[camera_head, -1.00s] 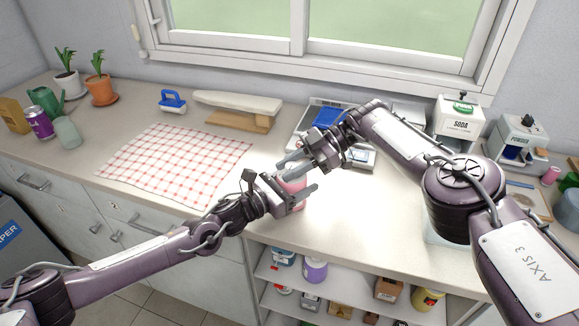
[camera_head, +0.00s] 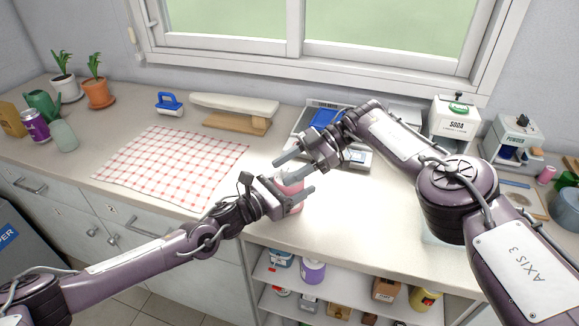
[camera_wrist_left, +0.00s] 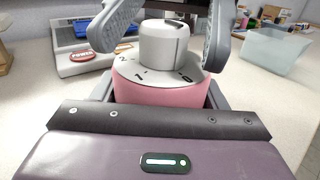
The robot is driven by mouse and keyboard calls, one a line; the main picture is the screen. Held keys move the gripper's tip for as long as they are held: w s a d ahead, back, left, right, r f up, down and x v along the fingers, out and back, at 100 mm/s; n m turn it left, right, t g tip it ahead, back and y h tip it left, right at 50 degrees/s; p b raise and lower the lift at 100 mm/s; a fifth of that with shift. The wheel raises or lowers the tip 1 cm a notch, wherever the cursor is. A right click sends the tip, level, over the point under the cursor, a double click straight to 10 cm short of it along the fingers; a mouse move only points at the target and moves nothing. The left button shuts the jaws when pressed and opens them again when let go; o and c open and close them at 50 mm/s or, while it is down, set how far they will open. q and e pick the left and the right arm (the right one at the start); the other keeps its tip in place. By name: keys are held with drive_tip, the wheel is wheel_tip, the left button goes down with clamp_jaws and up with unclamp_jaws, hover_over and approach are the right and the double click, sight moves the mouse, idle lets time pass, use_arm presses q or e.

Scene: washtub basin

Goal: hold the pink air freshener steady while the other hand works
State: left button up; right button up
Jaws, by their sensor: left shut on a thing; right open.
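The pink air freshener (camera_head: 292,186) stands mostly hidden behind my left gripper (camera_head: 298,192) in the head view. The left wrist view shows its pink body (camera_wrist_left: 160,96), a grey top with numbers, and a raised round grey knob (camera_wrist_left: 163,43). My left gripper is shut on the pink body, with a finger on each side. My right gripper (camera_head: 292,162) is open just above it. Its two grey ribbed fingers appear on either side of the knob in the left wrist view, with visible gaps.
A red checked cloth (camera_head: 170,165) lies left on the counter. A blue-and-grey scale (camera_head: 326,116) is behind the grippers. A soda machine (camera_head: 452,122) and a powder dispenser (camera_head: 514,140) stand at right. An open shelf (camera_head: 262,270) with several containers is below.

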sight(289, 167)
use_arm(q)
drive_tip(key=shift+f, duration=0.25)
use_arm(e)
drive_tip(key=shift+r, duration=0.1)
use_arm(q)
drive_tip(key=shift+a, duration=0.1)
use_arm(e)
wheel_tip(289, 167, up, 10)
drive_tip(key=shift+f, duration=0.1)
use_arm(q)
drive_tip(key=shift+r, duration=0.1)
drive_tip(key=o, duration=1.2)
drive_tip(key=shift+w, duration=0.1)
drive_tip(key=shift+r, duration=0.1)
